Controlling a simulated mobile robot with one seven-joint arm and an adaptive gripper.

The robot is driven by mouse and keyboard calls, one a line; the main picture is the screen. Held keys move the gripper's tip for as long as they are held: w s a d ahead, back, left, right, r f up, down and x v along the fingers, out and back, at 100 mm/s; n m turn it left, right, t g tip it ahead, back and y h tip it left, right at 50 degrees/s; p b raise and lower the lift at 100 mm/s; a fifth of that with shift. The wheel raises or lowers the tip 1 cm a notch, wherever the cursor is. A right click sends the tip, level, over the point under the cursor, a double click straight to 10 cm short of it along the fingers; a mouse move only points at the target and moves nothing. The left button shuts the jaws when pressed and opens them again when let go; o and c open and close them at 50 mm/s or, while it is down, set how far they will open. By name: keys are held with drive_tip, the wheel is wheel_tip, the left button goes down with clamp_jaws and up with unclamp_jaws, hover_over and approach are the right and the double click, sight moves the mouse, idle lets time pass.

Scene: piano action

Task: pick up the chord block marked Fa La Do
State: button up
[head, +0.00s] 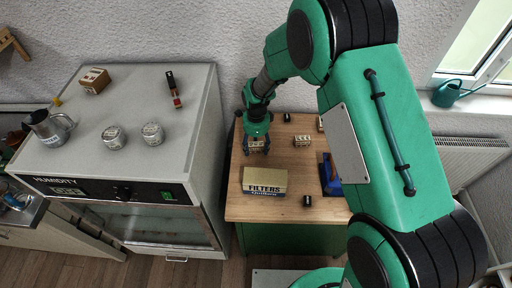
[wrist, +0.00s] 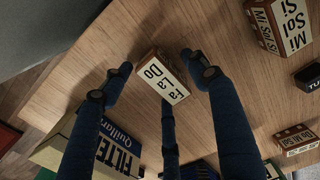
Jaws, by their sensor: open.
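The chord block marked Fa La Do (wrist: 162,82) lies on the wooden table, its white lettered face towards the wrist camera and brown wood at its edges. My gripper (wrist: 158,72) is open, with its dark blue fingers spread around the block. A gap shows between the block and the left and right fingertips; I cannot tell whether the lower middle finger touches it. In the head view my gripper (head: 257,141) points down at the table's left back part, over the block (head: 254,150), which the fingers partly hide.
The Mi Sol Si block (wrist: 285,28) and Do Mi Sol block (wrist: 297,138) lie to the right, with a small black piece (wrist: 309,78). The humidity cabinet (head: 135,160) stands left of the table.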

sight(256, 146)
drive_tip(key=shift+c, duration=0.6)
drive_tip(key=c, duration=1.1)
drive_tip(key=shift+r, duration=0.1)
drive_tip(key=shift+c, duration=0.2)
drive_tip(key=shift+r+p, duration=0.5)
drive_tip(key=shift+r, duration=4.4)
